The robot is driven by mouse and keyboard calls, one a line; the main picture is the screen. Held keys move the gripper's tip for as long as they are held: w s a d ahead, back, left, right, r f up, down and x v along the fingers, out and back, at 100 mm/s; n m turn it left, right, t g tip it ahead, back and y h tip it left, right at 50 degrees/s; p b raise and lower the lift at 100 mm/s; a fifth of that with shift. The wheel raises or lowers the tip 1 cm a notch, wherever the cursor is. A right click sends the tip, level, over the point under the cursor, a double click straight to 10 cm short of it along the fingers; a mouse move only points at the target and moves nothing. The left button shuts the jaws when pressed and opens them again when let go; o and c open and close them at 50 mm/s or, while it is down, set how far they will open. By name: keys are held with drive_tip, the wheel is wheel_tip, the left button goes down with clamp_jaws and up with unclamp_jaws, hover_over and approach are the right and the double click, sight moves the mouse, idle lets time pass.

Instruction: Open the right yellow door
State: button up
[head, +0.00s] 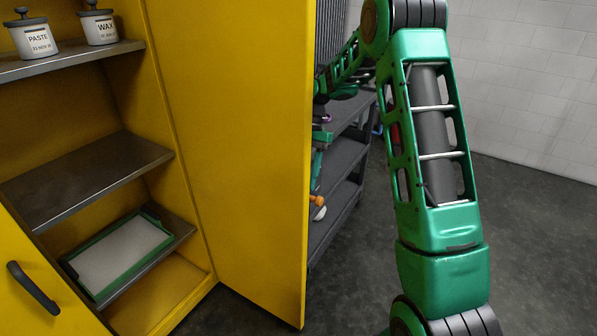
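The right yellow door (235,150) stands swung open to the right of the yellow cabinet (185,190), so the cabinet's inside shows. The left yellow door (30,290), with a black handle (33,288), shows at the lower left and also stands partly open. My green arm reaches up along the right and then away behind the right door's outer edge. My gripper is hidden behind that door, so its fingers and any contact with the door or its handle cannot be seen.
Inside the cabinet, jars marked PASTE (33,38) and WAX (99,27) stand on the top shelf (70,60). A green-rimmed tray (118,255) lies on a low shelf. A dark shelf cart (340,190) stands behind the right door. Floor at the right is clear.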

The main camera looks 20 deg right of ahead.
drive_tip(key=shift+w+d+r, duration=0.1)
drive_tip(key=shift+w+r, duration=0.2)
drive_tip(key=shift+r, duration=0.4)
drive_tip(key=shift+w+r, duration=0.3)
drive_tip(key=shift+r, duration=1.15)
drive_tip(key=v, duration=0.8)
drive_tip(key=shift+r, duration=0.35)
